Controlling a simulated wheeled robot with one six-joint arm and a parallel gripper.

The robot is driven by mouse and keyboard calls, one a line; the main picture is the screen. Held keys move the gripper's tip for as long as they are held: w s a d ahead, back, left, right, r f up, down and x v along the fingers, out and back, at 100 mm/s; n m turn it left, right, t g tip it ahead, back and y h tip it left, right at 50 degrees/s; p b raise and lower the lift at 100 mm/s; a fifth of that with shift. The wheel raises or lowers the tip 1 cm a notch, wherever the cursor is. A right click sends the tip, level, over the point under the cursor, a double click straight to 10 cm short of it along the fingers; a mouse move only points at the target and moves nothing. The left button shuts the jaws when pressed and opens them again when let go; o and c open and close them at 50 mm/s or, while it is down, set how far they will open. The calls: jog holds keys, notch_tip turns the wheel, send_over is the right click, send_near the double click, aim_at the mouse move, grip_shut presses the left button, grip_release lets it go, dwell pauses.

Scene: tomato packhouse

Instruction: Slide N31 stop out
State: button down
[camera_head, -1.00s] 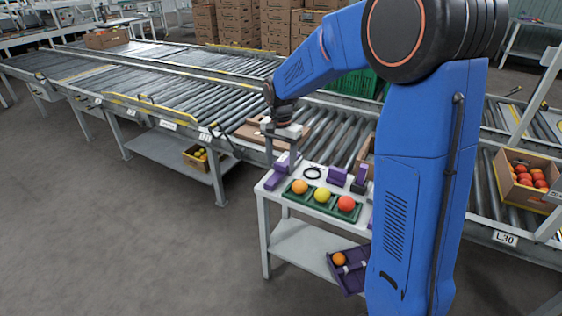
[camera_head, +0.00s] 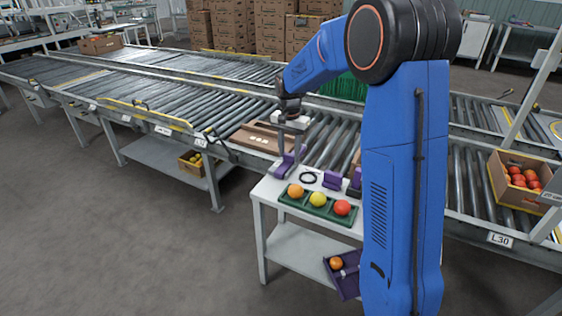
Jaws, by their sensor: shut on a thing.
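My gripper (camera_head: 290,147) hangs upright over the far left corner of the small white table, beside the conveyor edge. It is shut on a purple piece (camera_head: 286,167), which sits slanted, its right end higher, and seems just clear of the tabletop. A small white label (camera_head: 201,143) is on the near conveyor rail to the left; its text is too small to read surely. A dark, bent lever-like part (camera_head: 220,146) stands at the rail beside this label. I cannot tell for sure which part is the N31 stop.
The white table (camera_head: 262,197) bears a green tray (camera_head: 327,214) with three fruits, a black ring (camera_head: 308,178) and more purple pieces (camera_head: 332,179). An open carton (camera_head: 244,139) sits on the rollers left of my gripper. A tomato box (camera_head: 508,197) stands right, near label L30.

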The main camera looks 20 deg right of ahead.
jog(key=w+d, duration=0.5)
jog(key=shift+w+d+r, duration=0.1)
jog(key=shift+w+d, duration=0.1)
jog(key=shift+w, duration=0.05)
jog(key=c, duration=1.1)
grip_release()
jog(key=shift+d, duration=0.1)
notch_tip(320, 180, up, 17)
jog(key=shift+r, duration=0.15)
